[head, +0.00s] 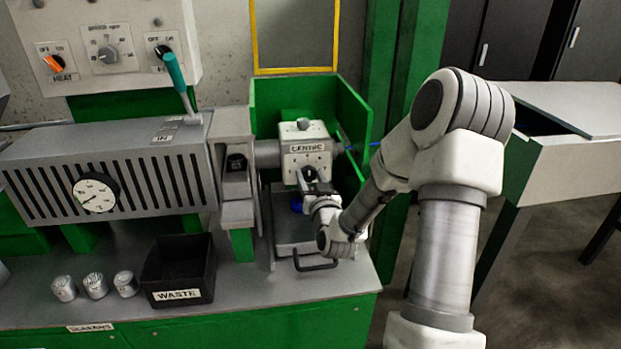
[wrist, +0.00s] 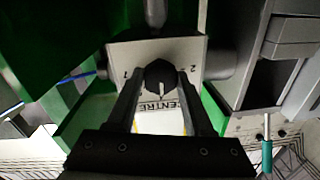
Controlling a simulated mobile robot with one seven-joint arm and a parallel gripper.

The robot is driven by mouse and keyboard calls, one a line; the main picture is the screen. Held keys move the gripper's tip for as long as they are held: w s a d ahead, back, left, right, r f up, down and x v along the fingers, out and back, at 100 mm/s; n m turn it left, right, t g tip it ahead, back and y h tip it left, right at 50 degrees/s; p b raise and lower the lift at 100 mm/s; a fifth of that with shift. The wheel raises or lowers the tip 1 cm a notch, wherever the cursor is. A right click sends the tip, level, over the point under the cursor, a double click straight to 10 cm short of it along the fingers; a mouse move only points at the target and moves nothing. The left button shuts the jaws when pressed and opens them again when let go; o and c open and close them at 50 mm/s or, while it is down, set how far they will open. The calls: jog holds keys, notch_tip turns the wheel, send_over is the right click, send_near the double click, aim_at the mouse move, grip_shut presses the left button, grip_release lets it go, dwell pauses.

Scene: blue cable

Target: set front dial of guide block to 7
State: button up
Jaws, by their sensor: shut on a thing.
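The guide block (head: 318,158), a pale box labelled CENTRE, stands inside the green housing and also shows in the wrist view (wrist: 190,50). Its front dial (wrist: 160,72) is a black knob with a white pointer line, directed down the wrist picture toward the CENTRE label. My gripper (wrist: 160,84) is shut on the dial, one finger on each side. In the head view my gripper (head: 309,178) covers much of the dial. Small marks show on the face at both sides of the knob; one looks like a 2, the others are too small to read surely.
Green housing walls (head: 352,125) stand close to the right of the block. A grey slotted unit (head: 120,170) with a teal-handled lever (head: 176,75) is at left. A black WASTE bin (head: 180,268) and several small cans (head: 95,285) occupy the bench front.

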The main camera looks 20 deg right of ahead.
grip_shut()
jog(key=shift+m, duration=0.3)
jog(key=m+b, duration=0.2)
jog(key=shift+f+m, duration=0.15)
jog(key=shift+m, duration=0.25)
jog(key=m+b, duration=0.1)
jog(key=m, duration=0.3)
jog(key=shift+m+t+b, duration=0.3)
jog(key=shift+m+b, duration=0.1)
jog(key=m+h+b, duration=0.1)
jog(key=m, duration=0.4)
jog(key=shift+m, duration=2.8)
jog(key=shift+a, duration=0.1)
